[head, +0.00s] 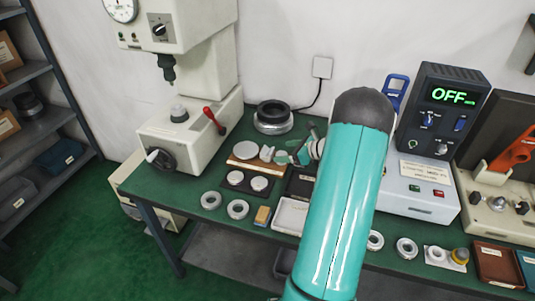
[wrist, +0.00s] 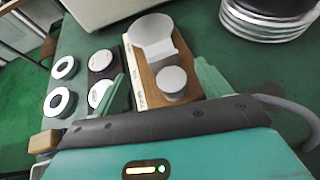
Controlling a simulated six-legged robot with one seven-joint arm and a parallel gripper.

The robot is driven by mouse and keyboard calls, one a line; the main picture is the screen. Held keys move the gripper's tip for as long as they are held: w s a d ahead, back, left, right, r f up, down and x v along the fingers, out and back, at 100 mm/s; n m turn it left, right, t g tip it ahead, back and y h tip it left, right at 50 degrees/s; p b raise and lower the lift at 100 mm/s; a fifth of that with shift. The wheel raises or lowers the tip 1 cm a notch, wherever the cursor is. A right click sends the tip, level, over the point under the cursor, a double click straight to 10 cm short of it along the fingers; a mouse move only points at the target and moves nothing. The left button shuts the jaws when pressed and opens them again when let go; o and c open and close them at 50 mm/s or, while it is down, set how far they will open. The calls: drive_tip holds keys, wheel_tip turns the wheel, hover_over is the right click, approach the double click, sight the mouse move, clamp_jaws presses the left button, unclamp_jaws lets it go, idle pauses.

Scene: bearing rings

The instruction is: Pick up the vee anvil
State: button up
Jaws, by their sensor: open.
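The vee anvil appears to be the pale grey notched block (wrist: 163,54) in the middle of a wooden board (wrist: 143,97). A large round grey disc (wrist: 150,32) lies behind it on the board, and a small round grey anvil (wrist: 172,82) stands in front. In the head view the board (head: 238,163) lies on the green bench, with the vee anvil (head: 266,153) on it. My gripper (wrist: 160,72) is open and empty, its teal fingers on either side of the board. In the head view my gripper (head: 298,152) is partly hidden by my arm.
A dark plate (wrist: 98,75) with round pale pieces lies left of the board, with bearing rings (wrist: 62,85) beyond. A stacked ring set (head: 273,118) stands behind the board. The press (head: 190,130) stands to the left, the control box (head: 425,190) to the right.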

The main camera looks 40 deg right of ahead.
sight(272, 151)
drive_tip(key=x, duration=0.7)
drive_tip(key=shift+w+f, duration=0.15)
drive_tip(key=c, duration=1.4)
drive_tip(key=shift+c, duration=0.5)
